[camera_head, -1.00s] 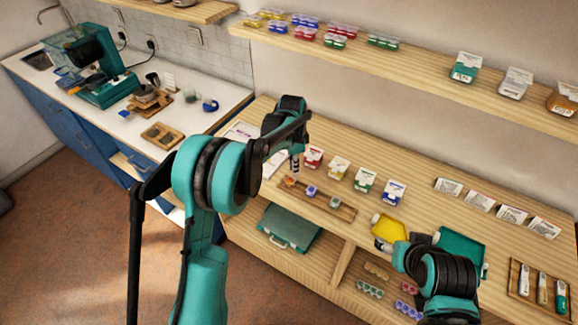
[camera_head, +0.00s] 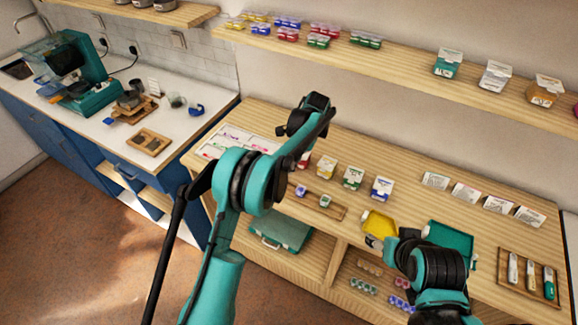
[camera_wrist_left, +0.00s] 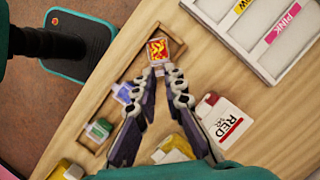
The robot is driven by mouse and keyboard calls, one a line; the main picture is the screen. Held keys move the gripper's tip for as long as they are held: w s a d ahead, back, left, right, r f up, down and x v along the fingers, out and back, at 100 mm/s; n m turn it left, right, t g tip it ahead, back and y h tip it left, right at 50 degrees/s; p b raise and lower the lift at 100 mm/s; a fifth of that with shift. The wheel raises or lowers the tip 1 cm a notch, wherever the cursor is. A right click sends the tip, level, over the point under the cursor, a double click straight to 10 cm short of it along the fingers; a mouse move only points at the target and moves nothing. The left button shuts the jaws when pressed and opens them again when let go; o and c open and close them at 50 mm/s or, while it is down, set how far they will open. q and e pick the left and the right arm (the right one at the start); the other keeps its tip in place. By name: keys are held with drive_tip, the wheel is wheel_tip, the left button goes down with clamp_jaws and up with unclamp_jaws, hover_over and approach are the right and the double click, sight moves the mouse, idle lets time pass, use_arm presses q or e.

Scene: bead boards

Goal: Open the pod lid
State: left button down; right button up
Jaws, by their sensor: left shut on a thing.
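In the left wrist view a small square pod (camera_wrist_left: 159,48) with red and yellow contents lies at the far end of a narrow wooden tray (camera_wrist_left: 109,80). My left gripper (camera_wrist_left: 158,68) is shut on the near edge of this pod. I cannot tell whether its lid is up. A blue pod (camera_wrist_left: 122,92) and a green pod (camera_wrist_left: 98,130) sit in the same tray, apart from the fingers. In the head view my left arm hides the held pod and the fingertips. My right gripper (camera_head: 376,242) is beside a yellow tray (camera_head: 380,223); its jaws are too small to read.
A white compartment tray (camera_wrist_left: 285,62) with colour labels lies near my left gripper. A "RED" labelled box (camera_wrist_left: 225,122) stands close to one finger. More boxes (camera_head: 353,178) line the bench. A teal tray (camera_head: 452,241) is near my right arm.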

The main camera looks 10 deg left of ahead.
use_arm(q)
drive_tip(key=shift+f, duration=0.1)
drive_tip(key=c, duration=1.6)
unclamp_jaws()
drive_tip(key=v, duration=1.2)
